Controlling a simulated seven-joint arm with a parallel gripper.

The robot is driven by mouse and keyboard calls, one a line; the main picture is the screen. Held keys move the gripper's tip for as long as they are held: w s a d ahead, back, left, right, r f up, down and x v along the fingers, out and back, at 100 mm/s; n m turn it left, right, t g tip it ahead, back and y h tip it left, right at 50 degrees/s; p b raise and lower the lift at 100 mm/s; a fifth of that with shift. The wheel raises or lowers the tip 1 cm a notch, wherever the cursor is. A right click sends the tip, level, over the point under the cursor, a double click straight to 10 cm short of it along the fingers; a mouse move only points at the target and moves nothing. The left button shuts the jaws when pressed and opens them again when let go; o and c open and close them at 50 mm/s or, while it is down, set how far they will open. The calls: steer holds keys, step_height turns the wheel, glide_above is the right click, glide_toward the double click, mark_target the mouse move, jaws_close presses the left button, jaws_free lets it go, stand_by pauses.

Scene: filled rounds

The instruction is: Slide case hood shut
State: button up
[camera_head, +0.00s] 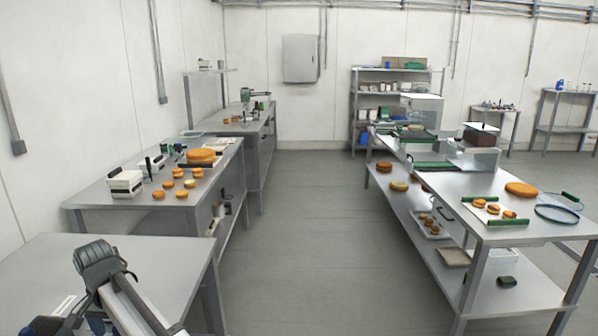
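A clear-sided case with a pale top (421,108) stands toward the far end of the right-hand bench. A second pale, see-through case (474,157) stands nearer on the same bench, with a dark brown block beside or on it. I cannot tell which of these bears the hood, nor how far any hood stands open. Part of my own arm shows at the bottom left, over a bare steel table. No gripper fingertips can be made out, and nothing of mine touches either case.
The right bench (455,183) also holds a round orange cake (521,189), small rounds on a white board and blue hoops (557,213). A left bench (105,196) holds more rounds and a white box (126,184). The grey floor (310,220) between the benches is clear.

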steer(key=shift+s+d+f, duration=0.2)
steer(key=shift+f, duration=0.05)
stand_by(0.4)
steer(key=shift+w+a+r, duration=0.1)
steer(key=shift+r, duration=0.6)
steer(key=shift+w+a+r, duration=0.1)
steer(key=shift+r, duration=2.7)
